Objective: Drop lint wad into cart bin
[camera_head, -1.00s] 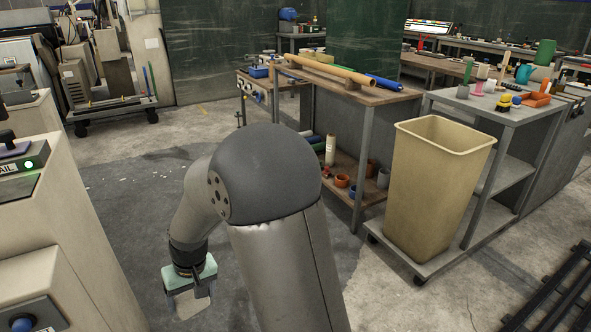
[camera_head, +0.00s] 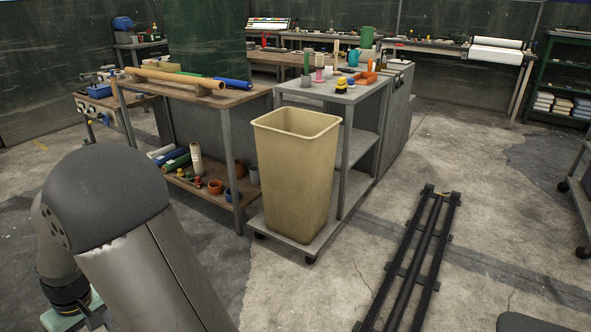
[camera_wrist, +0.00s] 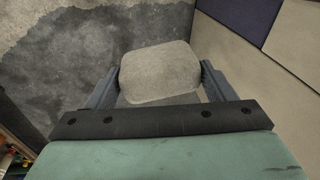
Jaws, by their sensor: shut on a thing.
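The cart bin (camera_head: 300,170) is a tall, open-topped beige bin standing on the low platform of a grey cart (camera_head: 345,95), right of centre in the head view. My gripper (camera_wrist: 160,80) is shut on the lint wad (camera_wrist: 160,72), a grey-beige rounded block between its two fingers in the wrist view. In the head view only the top of my gripper shows at the bottom left, and the wad is out of that picture. My gripper is well to the left of the bin and apart from it. The inside floor of the bin is hidden.
A wooden-topped workbench (camera_head: 190,92) with rolls and pots stands left of the bin. A dark metal rail frame (camera_head: 415,260) lies on the floor to the right. Bare concrete floor (camera_head: 300,290) lies in front of the cart. Cream panels (camera_wrist: 265,50) rise beside my gripper.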

